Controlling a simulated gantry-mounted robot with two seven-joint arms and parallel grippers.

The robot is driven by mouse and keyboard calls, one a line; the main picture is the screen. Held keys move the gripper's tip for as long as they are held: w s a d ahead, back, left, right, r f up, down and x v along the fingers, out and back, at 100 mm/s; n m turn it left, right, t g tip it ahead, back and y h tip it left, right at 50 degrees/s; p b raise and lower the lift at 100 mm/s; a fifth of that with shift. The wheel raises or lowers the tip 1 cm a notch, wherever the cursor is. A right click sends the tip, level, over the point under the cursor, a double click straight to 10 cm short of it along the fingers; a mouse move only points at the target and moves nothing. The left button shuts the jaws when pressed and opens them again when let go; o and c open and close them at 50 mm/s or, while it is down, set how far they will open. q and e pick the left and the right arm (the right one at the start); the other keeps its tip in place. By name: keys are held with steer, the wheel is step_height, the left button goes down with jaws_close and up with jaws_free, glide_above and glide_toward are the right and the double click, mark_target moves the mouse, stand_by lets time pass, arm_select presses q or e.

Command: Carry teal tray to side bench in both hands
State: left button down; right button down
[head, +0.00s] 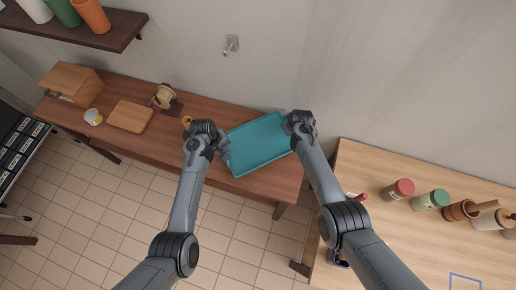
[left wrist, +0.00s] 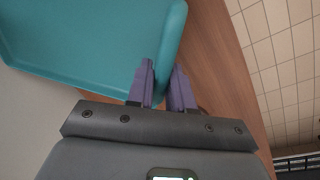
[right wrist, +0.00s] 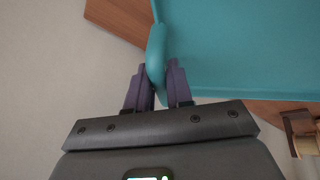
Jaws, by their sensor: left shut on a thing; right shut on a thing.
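The teal tray (head: 258,143) is a shallow rectangle with raised rims, over the right end of the dark wooden bench (head: 160,150). Whether it rests on the bench or is just above it, I cannot tell. My left gripper (head: 226,150) is shut on the tray's left rim; in the left wrist view its purple fingers (left wrist: 164,82) straddle the teal rim (left wrist: 172,40). My right gripper (head: 291,127) is shut on the opposite rim; in the right wrist view its fingers (right wrist: 158,82) are either side of the rim (right wrist: 157,50). The tray looks empty where visible.
On the bench are a wooden box (head: 72,82), a cutting board (head: 129,117), a small tin (head: 93,117) and a wooden holder (head: 165,97). A lighter table (head: 420,245) at right carries jars (head: 398,189). A wall shelf (head: 100,28) is upper left. Tiled floor lies in front.

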arm_select(q)
steer(key=shift+f, duration=0.2)
arm_select(e)
steer(key=shift+f, duration=0.2)
